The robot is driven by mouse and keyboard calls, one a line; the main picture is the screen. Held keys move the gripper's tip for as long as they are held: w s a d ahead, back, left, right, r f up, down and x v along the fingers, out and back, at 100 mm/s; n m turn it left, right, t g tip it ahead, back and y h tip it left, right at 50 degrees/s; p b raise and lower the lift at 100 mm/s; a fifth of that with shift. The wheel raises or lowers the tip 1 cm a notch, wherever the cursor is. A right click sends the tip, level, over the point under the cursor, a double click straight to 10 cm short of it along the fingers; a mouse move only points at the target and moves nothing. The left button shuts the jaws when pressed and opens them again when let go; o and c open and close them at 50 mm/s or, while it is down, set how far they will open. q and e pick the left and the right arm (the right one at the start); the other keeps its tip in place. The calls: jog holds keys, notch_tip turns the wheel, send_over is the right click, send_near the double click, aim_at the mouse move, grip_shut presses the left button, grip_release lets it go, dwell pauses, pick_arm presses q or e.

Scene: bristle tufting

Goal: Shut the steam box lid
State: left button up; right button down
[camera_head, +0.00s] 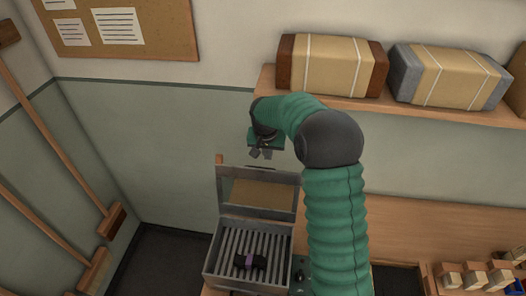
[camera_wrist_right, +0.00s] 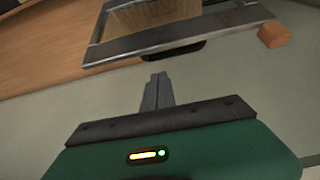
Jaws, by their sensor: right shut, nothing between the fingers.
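The steam box (camera_head: 212,262) is a grey metal box on the bench, with a slatted rack inside. Its lid (camera_head: 286,196) stands raised at the back, a metal frame with a tan panel. A dark piece with a purple band (camera_head: 250,262) lies on the rack. My right gripper (camera_head: 261,154) is shut and empty, above the raised lid's upper edge and apart from it. In the right wrist view the shut fingers (camera_wrist_right: 155,92) point toward the lid's edge (camera_wrist_right: 180,40), which has a dark handle (camera_wrist_right: 160,54). My left gripper is not in view.
Brooms (camera_head: 60,135) lean at the left. Small wooden blocks (camera_head: 475,278) stand at the lower right. My right arm covers part of the bench.

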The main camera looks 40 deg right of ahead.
jog(key=p+x, duration=0.2)
jog(key=x, duration=0.5)
jog(key=shift+d+f, duration=0.2)
jog(key=shift+d, duration=0.05)
jog(key=shift+a, duration=0.15)
